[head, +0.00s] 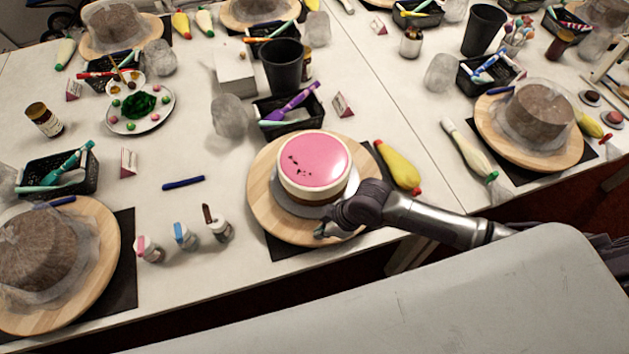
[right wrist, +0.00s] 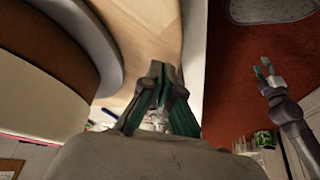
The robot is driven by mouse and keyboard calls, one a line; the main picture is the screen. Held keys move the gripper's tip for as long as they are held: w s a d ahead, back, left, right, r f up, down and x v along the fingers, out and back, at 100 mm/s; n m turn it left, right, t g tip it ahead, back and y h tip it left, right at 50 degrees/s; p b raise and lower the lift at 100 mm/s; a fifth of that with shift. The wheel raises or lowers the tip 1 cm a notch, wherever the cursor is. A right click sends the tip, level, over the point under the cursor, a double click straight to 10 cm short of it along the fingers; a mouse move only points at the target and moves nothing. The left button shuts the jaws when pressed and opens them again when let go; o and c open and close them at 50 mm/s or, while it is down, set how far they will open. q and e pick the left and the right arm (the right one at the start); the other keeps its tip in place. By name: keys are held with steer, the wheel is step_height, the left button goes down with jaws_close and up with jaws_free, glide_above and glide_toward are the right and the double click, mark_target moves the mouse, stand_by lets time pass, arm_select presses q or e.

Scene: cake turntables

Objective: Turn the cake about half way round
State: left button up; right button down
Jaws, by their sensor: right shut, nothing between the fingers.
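The cake (head: 315,162) has a glossy pink top with a few dark specks near its left side and pale sides. It stands on a grey round board on a wooden turntable (head: 262,190). My right gripper (head: 322,230) is shut and empty, low over the turntable's front part, in front of the cake. In the right wrist view its fingertips (right wrist: 158,70) are together over the wood (right wrist: 150,35), with the cake (right wrist: 40,70) to the left; I cannot tell whether they touch. My left gripper (right wrist: 264,68) shows small over the red floor; its opening is unclear.
A yellow piping bag (head: 398,166) lies close to the turntable's right. A black tool basket (head: 290,112) stands behind it. Small bottles (head: 186,237) and a blue pen (head: 183,182) are at left. Covered cakes stand on other turntables. The table's front edge is near my arm.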

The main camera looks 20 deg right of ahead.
steer(key=shift+f+b, duration=0.3)
steer(key=shift+f, duration=0.3)
steer(key=shift+d+p, duration=0.4)
steer(key=shift+d, duration=2.75)
steer(key=d, duration=0.1)
steer(key=w+d+b, duration=0.1)
steer(key=d, duration=0.1)
steer(key=w+d, duration=0.1)
steer(key=d, duration=0.1)
steer(key=shift+d+b, duration=0.2)
steer(key=shift+b, duration=0.1)
steer(key=shift+w+d, duration=0.15)
steer(key=shift+d, duration=0.1)
